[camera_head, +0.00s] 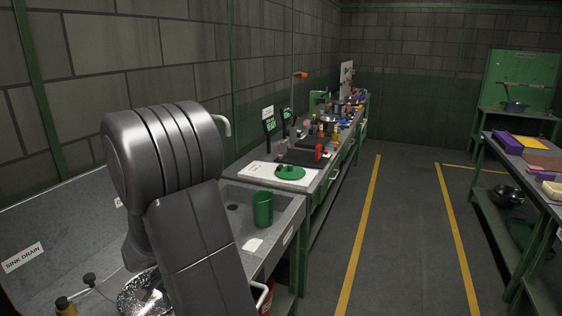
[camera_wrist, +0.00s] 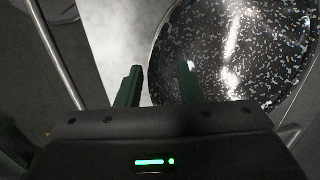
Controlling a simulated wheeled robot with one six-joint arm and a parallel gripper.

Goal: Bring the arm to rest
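My arm (camera_head: 190,210) rises large in the left of the head view, bent at a thick grey joint. Its gripper end is hidden in that view. In the wrist view my gripper (camera_wrist: 161,84) shows two dark green fingers standing well apart, with nothing clearly held between them. A dark, white-speckled, shiny round pot or lid (camera_wrist: 235,50) fills the right side beyond the fingers. Its rim passes between the fingertips in the picture; I cannot tell whether they touch it. A speckled shiny piece also shows low beside my arm in the head view (camera_head: 140,292).
A sink counter (camera_head: 292,212) with a green cup (camera_head: 263,208) stands just right of my arm. A crowded bench runs back along the wall. A table (camera_head: 548,190) stands at the right. The floor between yellow lines is clear.

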